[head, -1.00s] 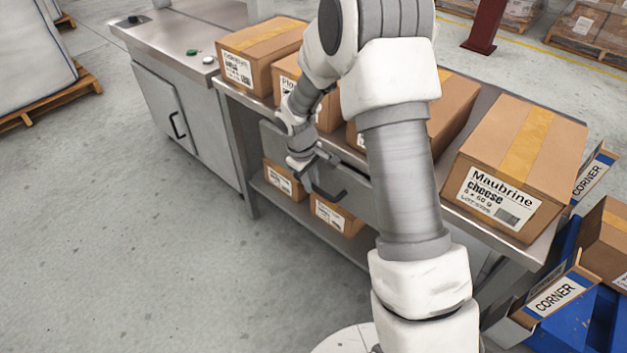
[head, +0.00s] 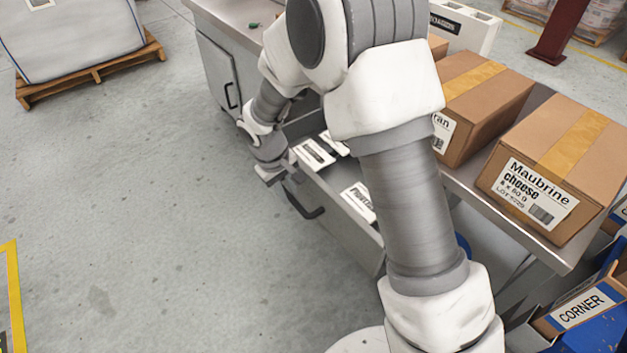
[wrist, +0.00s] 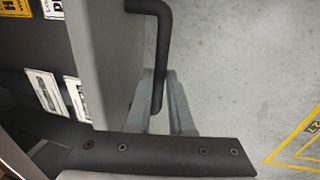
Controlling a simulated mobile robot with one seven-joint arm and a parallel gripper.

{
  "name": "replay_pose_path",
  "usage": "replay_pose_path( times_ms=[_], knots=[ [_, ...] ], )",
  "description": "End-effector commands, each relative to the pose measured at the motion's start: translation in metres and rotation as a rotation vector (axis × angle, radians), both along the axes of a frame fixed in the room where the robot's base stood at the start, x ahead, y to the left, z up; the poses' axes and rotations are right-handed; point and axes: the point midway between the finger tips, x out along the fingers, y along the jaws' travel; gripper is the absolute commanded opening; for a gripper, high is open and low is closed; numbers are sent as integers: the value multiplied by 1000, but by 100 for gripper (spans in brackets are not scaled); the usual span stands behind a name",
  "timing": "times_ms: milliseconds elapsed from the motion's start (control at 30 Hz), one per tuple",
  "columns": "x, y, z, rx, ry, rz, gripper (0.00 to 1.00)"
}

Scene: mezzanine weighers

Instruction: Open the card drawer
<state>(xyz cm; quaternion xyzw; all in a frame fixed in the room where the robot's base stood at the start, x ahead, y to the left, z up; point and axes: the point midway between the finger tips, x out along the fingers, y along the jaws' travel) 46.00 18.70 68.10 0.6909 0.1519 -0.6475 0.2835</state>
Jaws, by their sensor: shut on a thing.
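The card drawer (head: 345,233) stands pulled out from under the steel bench in the head view. Several white cards (head: 313,154) lie inside it. Its dark bar handle (head: 304,207) is on the front. My gripper (head: 284,178) is at the handle's far end. In the wrist view, the handle (wrist: 163,45) runs down between the fingers of my gripper (wrist: 161,98), which is shut on it. The grey drawer front (wrist: 105,60) and cards (wrist: 45,92) show to the left. My arm hides part of the drawer in the head view.
A Maubrine cheese box (head: 525,195) and another carton (head: 485,100) stand on the bench (head: 500,215). A grey cabinet (head: 218,75) is at the far left of the bench. A blue-edged CORNER bin (head: 590,312) is at lower right. The floor left of the drawer is clear.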

Motion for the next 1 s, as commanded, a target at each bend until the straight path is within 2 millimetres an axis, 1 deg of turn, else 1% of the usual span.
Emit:
replay_pose_path(
  times_ms=[33,200,400,500,600,733,1000],
  knots=[
    [-10,14,-1,-2,2,8,0],
    [-37,50,0,-1,2,6,0],
    [-62,85,0,-1,2,5,0],
    [-72,98,0,-1,1,4,0],
    [-79,108,0,-2,2,3,0],
    [-85,116,0,0,2,1,0],
    [-88,120,0,0,1,-1,0]
  ],
)
